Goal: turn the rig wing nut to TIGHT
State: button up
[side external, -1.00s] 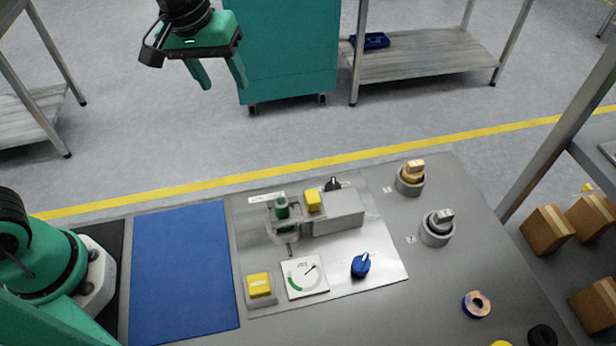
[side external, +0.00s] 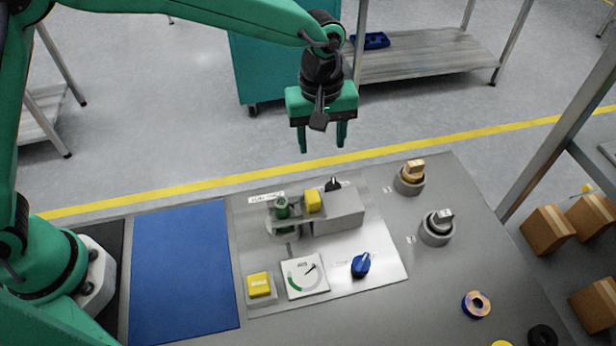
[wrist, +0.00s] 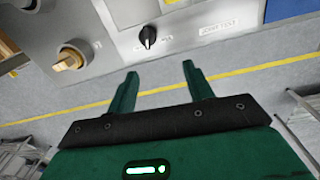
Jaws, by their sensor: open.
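The rig is a pale plate (side external: 390,272) with a grey block (side external: 338,212), a green-topped part (side external: 282,208) and a dial gauge (side external: 305,276). A black winged knob (side external: 334,184) stands behind the block; it also shows in the wrist view (wrist: 148,36) beside small unreadable marks. A blue winged knob (side external: 361,265) stands at the front right of the plate. I cannot tell from the labels which one is the wing nut. My gripper (side external: 322,148) is open and empty, pointing down, above and behind the rig. Its fingers (wrist: 160,70) show apart in the wrist view.
Right of the plate stand a tan-topped knob (side external: 411,175) and a grey-topped knob (side external: 438,225) on round collars. A yellow button (side external: 259,285) and a yellow block (side external: 313,201) are on the rig. A blue mat (side external: 180,275) lies clear at left.

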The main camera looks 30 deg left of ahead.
aim_at(333, 187)
jog(key=shift+n, duration=0.4)
jog(key=d+f, duration=0.3)
jog(key=shift+d+f, duration=0.15)
jog(key=shift+f, duration=0.1)
jog(key=shift+f, duration=3.8)
jog(key=c, duration=1)
jog(key=shift+m, duration=2.2)
